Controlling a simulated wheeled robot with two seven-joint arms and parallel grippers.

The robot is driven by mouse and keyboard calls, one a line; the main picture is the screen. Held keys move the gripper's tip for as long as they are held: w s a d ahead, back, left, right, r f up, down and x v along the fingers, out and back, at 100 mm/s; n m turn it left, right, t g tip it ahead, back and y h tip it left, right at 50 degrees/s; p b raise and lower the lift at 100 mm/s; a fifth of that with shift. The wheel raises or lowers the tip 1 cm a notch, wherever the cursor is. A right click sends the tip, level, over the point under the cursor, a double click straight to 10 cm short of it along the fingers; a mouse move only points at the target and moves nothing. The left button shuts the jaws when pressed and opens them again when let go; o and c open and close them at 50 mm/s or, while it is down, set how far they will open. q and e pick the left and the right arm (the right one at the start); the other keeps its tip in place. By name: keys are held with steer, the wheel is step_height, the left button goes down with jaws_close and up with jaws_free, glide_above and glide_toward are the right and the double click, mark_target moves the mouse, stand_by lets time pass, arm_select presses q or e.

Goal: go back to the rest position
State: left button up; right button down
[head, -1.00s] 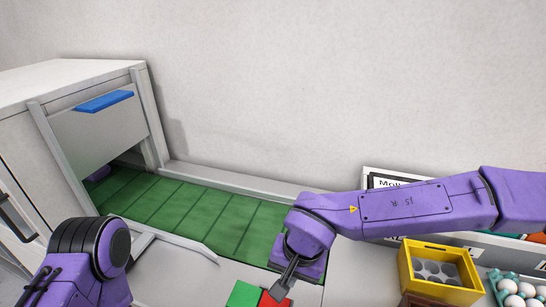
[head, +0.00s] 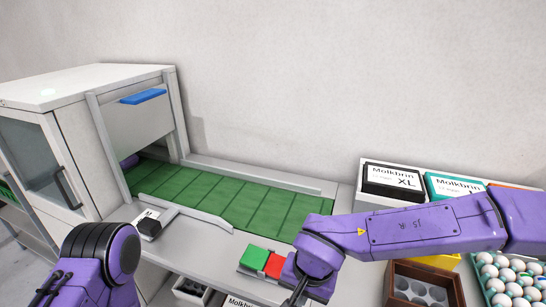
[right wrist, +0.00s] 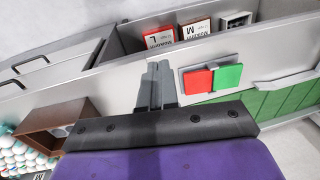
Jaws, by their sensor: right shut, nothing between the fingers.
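My right gripper (head: 292,299) hangs at the lower middle of the head view, in front of the red button and a little to its right. In the right wrist view its two fingers (right wrist: 157,84) are together with nothing between them. The red button (head: 274,265) and green button (head: 254,257) sit side by side on the counter. In the right wrist view the red button (right wrist: 199,81) and green button (right wrist: 227,77) lie just right of the fingertips; I see no sign of contact. My left arm enters the head view at lower left, but its gripper is out of frame.
A green conveyor belt (head: 215,197) runs from the white machine (head: 135,125). A small black-and-white box (head: 149,226) stands by its near rail. At right are an egg tray (head: 510,277), a brown box (head: 397,270) and labelled cartons (head: 393,178). The wall is behind.

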steer(key=s+d+f+m+h+b, duration=0.1)
steer(key=s+d+f+h, duration=0.1)
steer(key=d+f, duration=0.35)
steer(key=s+d+f+t+h+b, duration=0.1)
steer(key=d+f, duration=0.2)
steer(key=f, duration=0.6)
steer(key=s+d+f+m+h+b, duration=0.15)
steer(key=d+f, duration=0.25)
steer(key=f, duration=0.4)
arm_select(q)
step_height(320, 180, down, 8)
steer(key=b, duration=0.3)
steer(key=shift+w+r+b, duration=0.25)
steer(key=shift+w+b, duration=0.05)
steer(key=shift+w, duration=0.1)
arm_select(e)
steer(key=s+d+f+t, duration=0.1)
steer(key=s+d+f, duration=1)
steer(key=s+d, duration=0.1)
steer(key=shift+s+d+f, duration=0.15)
steer(key=shift+s+f, duration=0.1)
steer(key=shift+s, duration=0.3)
arm_select(q)
steer(key=shift+d, duration=0.1)
